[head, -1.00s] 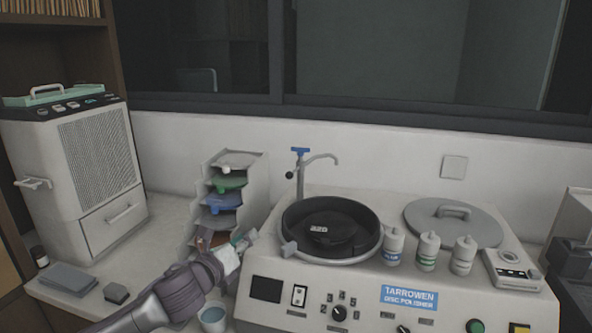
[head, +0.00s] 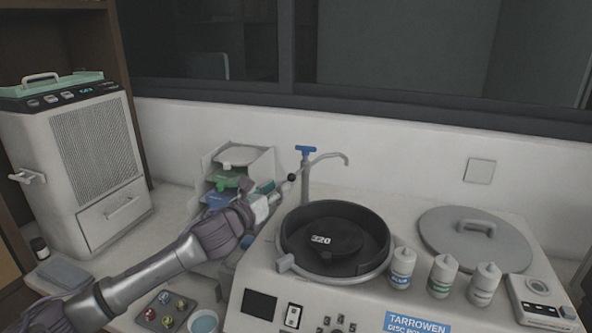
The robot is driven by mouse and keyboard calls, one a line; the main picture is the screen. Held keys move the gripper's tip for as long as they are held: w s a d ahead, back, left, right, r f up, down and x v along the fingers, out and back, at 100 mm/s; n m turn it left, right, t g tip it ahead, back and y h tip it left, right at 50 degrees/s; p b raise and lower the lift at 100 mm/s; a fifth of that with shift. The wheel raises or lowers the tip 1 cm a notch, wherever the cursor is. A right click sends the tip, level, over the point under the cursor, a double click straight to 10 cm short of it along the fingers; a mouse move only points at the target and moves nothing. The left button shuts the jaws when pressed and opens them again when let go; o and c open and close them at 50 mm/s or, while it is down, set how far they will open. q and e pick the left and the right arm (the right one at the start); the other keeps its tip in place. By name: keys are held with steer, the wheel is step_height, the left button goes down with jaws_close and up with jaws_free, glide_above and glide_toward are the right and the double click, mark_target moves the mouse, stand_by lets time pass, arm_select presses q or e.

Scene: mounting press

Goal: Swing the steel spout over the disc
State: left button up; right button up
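The steel spout (head: 328,156) is a thin curved tube on an upright post with a blue top, behind the bowl. It points right, and its tip hangs above the bowl's back edge as seen. I cannot tell how far over the bowl it reaches. A small dark knob (head: 291,177) shows just left of the post. The dark disc (head: 334,240), marked 320, lies in the black round bowl (head: 376,225) of the polisher. My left gripper (head: 277,192) is raised beside the post, its tips close to the knob; contact and finger opening are unclear. My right gripper is out of view.
Several bottles (head: 402,268) stand right of the bowl. A grey round lid (head: 476,238) with a handle lies behind them. A tiered rack (head: 201,180) stands behind my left arm. A tray of small round pieces (head: 165,311) and a cup (head: 203,322) are in front.

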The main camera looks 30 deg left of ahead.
mark_target(297, 172)
arm_select(q)
steer(key=w+p, duration=0.2)
steer(key=w, duration=0.6)
steer(key=shift+w+a+p, duration=0.15)
steer(key=shift+w+p, duration=0.25)
steer(key=shift+w, duration=0.5)
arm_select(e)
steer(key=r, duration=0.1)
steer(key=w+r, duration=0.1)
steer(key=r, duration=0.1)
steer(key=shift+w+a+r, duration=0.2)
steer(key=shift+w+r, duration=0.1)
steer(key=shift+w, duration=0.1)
arm_select(q)
steer(key=shift+c, duration=0.3)
steer(key=c, duration=0.5)
steer(key=shift+w+f, duration=0.2)
jaws_close()
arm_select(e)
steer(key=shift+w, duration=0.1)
